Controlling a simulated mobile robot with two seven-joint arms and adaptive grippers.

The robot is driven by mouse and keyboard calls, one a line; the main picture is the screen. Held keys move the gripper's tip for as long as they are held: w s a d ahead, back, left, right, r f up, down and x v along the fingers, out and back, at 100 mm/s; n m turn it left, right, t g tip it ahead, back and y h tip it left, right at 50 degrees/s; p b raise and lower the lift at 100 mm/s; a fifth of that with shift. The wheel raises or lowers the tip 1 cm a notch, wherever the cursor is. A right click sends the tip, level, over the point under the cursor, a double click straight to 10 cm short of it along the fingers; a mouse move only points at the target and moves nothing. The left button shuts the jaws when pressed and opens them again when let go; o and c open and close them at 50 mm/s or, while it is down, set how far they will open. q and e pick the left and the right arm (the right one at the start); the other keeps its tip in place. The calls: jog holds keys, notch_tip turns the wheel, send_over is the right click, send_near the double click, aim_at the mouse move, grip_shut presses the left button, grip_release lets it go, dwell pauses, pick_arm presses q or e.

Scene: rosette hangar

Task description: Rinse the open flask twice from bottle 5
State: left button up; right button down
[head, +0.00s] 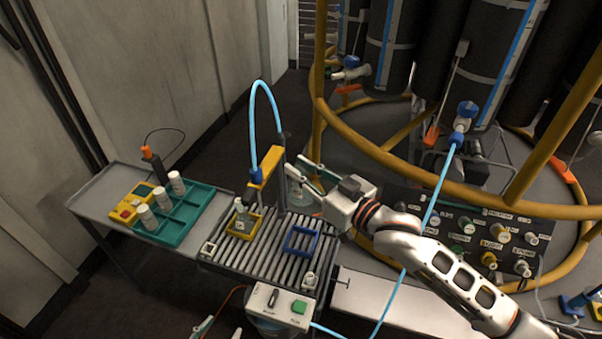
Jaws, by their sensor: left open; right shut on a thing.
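My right gripper (296,168) comes in from the right and is shut on a clear flask-like vessel (298,192), held upright behind the slatted rack; its label is not readable. A small clear flask (243,216) with a pale greenish label stands in the yellow square frame (235,235) on the rack. White bottles (146,217) stand in the green tray (183,230) at left; their numbers are too small to read. Only the fingertips of my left gripper (220,330) show at the bottom edge, apart and empty.
The slatted rack (262,254) also carries an empty blue square frame (301,240). A yellow arm (267,168) with a blue hose (259,88) overhangs the rack. A control box (281,306) with a green button sits in front. A yellow-railed rosette stands behind right.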

pick_arm(q)
jog(key=shift+w+r+p, duration=0.25)
jog(key=shift+r+p, duration=0.9)
jog(key=shift+r, duration=0.35)
jog(key=shift+w+r+p, duration=0.2)
jog(key=shift+r+p, duration=0.95)
jog(key=shift+r, duration=0.3)
